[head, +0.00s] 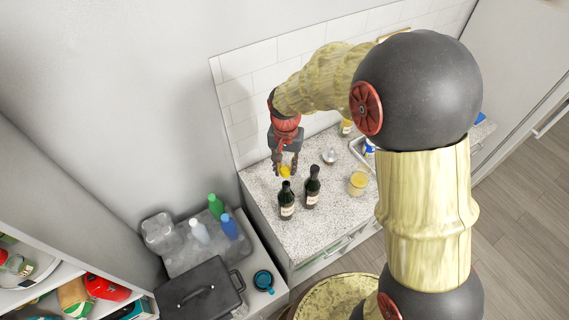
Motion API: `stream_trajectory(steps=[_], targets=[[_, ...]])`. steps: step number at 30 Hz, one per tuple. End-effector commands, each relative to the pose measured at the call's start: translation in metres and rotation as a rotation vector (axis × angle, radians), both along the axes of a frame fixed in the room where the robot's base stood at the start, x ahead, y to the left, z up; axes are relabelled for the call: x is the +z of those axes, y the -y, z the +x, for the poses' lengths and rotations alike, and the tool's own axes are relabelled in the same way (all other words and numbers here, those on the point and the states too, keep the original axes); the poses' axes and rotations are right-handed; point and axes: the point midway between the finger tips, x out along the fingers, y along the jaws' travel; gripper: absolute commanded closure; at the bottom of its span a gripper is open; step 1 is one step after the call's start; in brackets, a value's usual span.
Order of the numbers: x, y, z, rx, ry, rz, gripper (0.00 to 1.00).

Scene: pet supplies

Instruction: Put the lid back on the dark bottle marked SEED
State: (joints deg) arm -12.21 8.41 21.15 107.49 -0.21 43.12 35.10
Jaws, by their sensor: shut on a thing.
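Two dark bottles stand upright on the speckled counter, a left bottle (287,203) and a right bottle (311,190). Both carry pale labels, too small to read, so I cannot tell which is marked SEED. My gripper (285,172) points down and is shut on a small yellow lid-like piece (285,171). In the picture it is just above the left bottle's neck and left of the right bottle's top. I cannot tell its height or whether the piece touches a bottle.
A jar with yellow contents (358,182) stands right of the bottles, and a small metallic item (330,156) lies behind them. A tiled wall (250,90) backs the counter (310,235). Lower left are a grey tray (190,262) with several bottles, a dark lidded pan (200,295) and a teal mug (263,280).

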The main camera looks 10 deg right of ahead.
Motion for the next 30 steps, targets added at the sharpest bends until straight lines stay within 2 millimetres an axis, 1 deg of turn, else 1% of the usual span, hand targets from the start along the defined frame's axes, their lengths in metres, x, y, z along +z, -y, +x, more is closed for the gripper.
stream_trajectory(steps=[8,24,30], targets=[[-0.011,0.000,0.000,0.006,0.000,0.000,0.87],[-0.056,0.000,0.001,0.005,0.000,0.000,0.87],[-0.063,0.000,0.001,0.005,0.001,0.001,0.87]])
